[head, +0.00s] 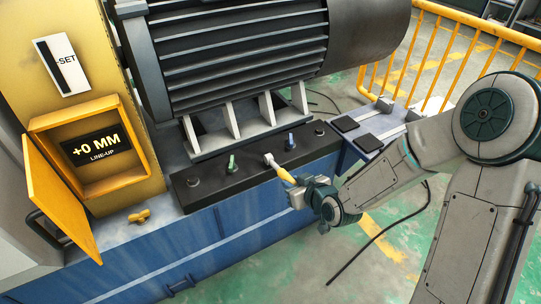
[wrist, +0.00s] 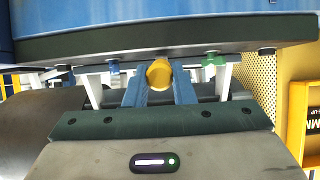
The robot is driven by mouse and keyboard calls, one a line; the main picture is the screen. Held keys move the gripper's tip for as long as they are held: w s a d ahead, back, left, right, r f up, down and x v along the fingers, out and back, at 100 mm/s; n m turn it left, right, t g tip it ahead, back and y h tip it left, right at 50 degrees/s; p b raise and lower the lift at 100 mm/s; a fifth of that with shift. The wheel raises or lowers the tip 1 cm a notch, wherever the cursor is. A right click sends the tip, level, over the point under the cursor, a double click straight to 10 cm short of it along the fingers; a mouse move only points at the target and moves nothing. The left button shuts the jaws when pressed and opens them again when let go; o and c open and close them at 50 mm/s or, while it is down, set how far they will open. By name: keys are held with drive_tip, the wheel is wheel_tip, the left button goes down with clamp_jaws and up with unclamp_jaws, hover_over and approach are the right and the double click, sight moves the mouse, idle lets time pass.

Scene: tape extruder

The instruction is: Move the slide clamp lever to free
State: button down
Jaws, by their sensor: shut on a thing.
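A lever with a white base and a yellow handle (head: 286,176) stands on the black strip (head: 255,171) below the big motor in the head view. It appears to be the slide clamp lever; I can read no label on it. My gripper (head: 296,183) is shut on the yellow handle, reaching in from the right. In the wrist view the round yellow handle end (wrist: 158,74) sits between my two blue fingers. The lever's base is hidden there.
A green knob (head: 232,163) and a blue knob (head: 290,142) flank the lever on the strip. A yellow box (head: 98,150) with an open door (head: 60,198) reads "+0 MM LINE-UP". A yellow wing-shaped piece (head: 139,215) lies on the blue bench. Yellow railing (head: 440,55) stands behind.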

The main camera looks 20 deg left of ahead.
drive_tip(key=shift+s+f, duration=0.1)
drive_tip(key=shift+f, duration=0.05)
wheel_tip(320, 180, down, 2)
drive_tip(key=shift+d+f+b, duration=0.1)
drive_tip(key=shift+d+b, duration=0.05)
drive_tip(key=shift+b, duration=0.9)
drive_tip(key=c, duration=1.1)
unclamp_jaws()
drive_tip(key=shift+r, duration=0.2)
drive_tip(key=shift+c, duration=0.2)
drive_tip(key=shift+r, duration=0.1)
